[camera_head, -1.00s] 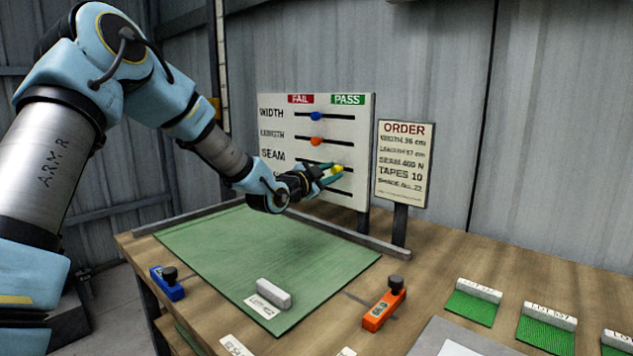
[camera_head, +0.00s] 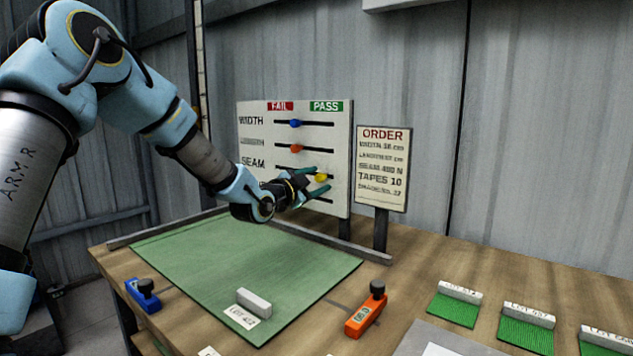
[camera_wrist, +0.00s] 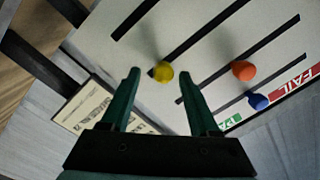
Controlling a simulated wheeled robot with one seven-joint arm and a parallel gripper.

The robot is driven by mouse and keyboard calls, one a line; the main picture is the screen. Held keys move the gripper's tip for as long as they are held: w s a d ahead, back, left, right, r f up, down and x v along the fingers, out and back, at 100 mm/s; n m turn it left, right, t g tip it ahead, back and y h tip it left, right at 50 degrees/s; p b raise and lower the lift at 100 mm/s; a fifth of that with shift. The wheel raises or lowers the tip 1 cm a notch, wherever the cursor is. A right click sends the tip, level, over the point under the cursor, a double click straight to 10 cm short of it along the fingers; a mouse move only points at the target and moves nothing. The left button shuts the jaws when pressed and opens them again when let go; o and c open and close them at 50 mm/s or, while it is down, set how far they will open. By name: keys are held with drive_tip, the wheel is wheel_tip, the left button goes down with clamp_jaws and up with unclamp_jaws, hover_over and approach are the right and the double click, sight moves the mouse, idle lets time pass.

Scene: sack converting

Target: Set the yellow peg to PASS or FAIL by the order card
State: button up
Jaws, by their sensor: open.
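The yellow peg (camera_head: 321,177) sits in the third slot, the SEAM row, of the white board (camera_head: 254,108). It is near the slot's PASS end; the wrist view shows the yellow peg (camera_wrist: 164,72) there too. My gripper (camera_head: 322,178) is open at the board, with its fingers on either side of the peg. In the wrist view my gripper (camera_wrist: 160,78) has a clear gap between each finger and the peg. The order card (camera_head: 382,170) stands right of the board. Its SEAM line seems to read 460 or 480 N, too blurred to be sure.
The blue peg (camera_head: 295,123) and orange peg (camera_head: 297,148) sit near mid-slot in the rows above. A green mat (camera_head: 200,255), a grey block (camera_head: 254,302), an orange tool (camera_head: 366,315) and a blue tool (camera_head: 143,294) lie on the bench. Green swatches (camera_head: 455,308) lie right.

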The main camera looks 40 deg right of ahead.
drive_tip(key=b+v, duration=0.2)
drive_tip(key=v, duration=0.8)
drive_tip(key=shift+s+a+b, duration=0.2)
drive_tip(key=shift+a+b, duration=0.1)
drive_tip(key=shift+a, duration=0.05)
drive_tip(key=shift+a, duration=0.1)
